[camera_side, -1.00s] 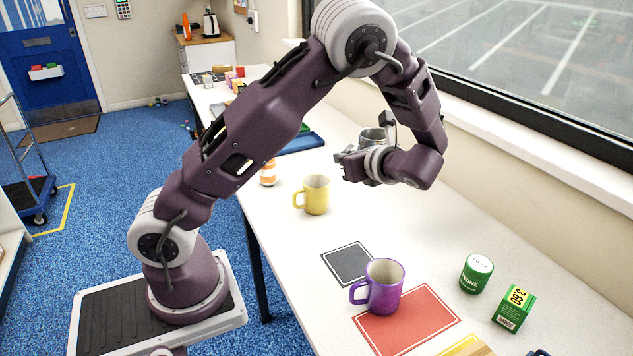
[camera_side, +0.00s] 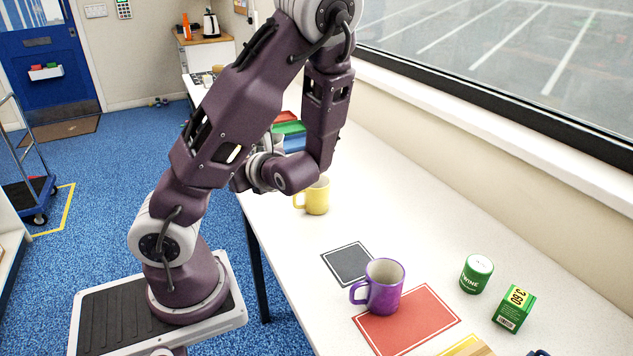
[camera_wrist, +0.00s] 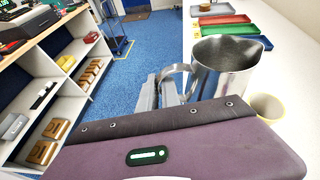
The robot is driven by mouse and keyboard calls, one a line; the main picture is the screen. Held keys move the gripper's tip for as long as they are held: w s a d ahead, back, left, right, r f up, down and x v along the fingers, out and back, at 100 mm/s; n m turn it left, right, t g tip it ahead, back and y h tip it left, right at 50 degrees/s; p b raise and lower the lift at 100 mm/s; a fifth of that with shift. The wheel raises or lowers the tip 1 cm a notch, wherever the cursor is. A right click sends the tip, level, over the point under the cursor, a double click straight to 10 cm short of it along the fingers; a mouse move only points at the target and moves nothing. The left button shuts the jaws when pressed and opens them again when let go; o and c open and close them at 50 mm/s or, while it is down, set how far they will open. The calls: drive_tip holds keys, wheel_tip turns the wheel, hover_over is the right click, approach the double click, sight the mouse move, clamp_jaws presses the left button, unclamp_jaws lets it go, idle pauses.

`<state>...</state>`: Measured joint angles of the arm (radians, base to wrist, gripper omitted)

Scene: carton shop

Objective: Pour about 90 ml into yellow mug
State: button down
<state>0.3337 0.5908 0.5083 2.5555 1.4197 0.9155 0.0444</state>
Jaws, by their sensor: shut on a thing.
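A steel jug (camera_wrist: 226,72) stands out in the wrist view, with its handle toward my gripper. My gripper (camera_wrist: 166,90) is shut on that handle. The jug looks close to upright; its grey inside shows, but I cannot tell the liquid level. In the side view my gripper (camera_side: 262,172) is mostly behind my arm, just left of the yellow mug, and the jug is largely hidden. The yellow mug (camera_side: 317,198) stands upright on the table, its upper part overlapped by my wrist. In the wrist view the yellow mug (camera_wrist: 268,106) shows beside the jug, partly covered.
A purple mug (camera_side: 384,288) stands on a red mat (camera_side: 420,320), near a dark square mat (camera_side: 347,263). A green twine tin (camera_side: 476,274) and a green box (camera_side: 514,308) are at right. Coloured trays (camera_wrist: 224,20) lie farther along the table.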

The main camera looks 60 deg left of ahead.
wheel_tip(320, 180, down, 13)
drive_tip(key=shift+f, duration=0.2)
idle(0.4)
drive_tip(key=shift+w+r, duration=0.1)
drive_tip(key=shift+w, duration=0.05)
drive_tip(key=w+r+m+g, duration=0.1)
drive_tip(key=w+r, duration=0.1)
drive_tip(key=r, duration=0.1)
drive_tip(key=w+a+r+m+g, duration=0.1)
drive_tip(key=w+r, duration=0.1)
drive_tip(key=r, duration=0.1)
drive_tip(key=w+r+m+g+p, duration=0.1)
drive_tip(key=w+r+m, duration=0.1)
drive_tip(key=r, duration=0.1)
drive_tip(key=shift+a+r+g+h, duration=0.15)
drive_tip(key=shift+r+g+h, duration=0.2)
drive_tip(key=shift+g+h, duration=0.05)
drive_tip(key=shift+w+a+r, duration=0.1)
drive_tip(key=shift+w+r, duration=0.1)
drive_tip(key=shift+w, duration=0.05)
drive_tip(key=shift+w+a+m+g+p, duration=0.25)
drive_tip(key=shift+w+m+g+p, duration=0.7)
drive_tip(key=shift+m, duration=0.35)
drive_tip(key=shift+w+a+r+m+y+p, duration=0.1)
drive_tip(key=shift+w+r+m+y+p, duration=0.2)
drive_tip(key=shift+r+m+p, duration=0.15)
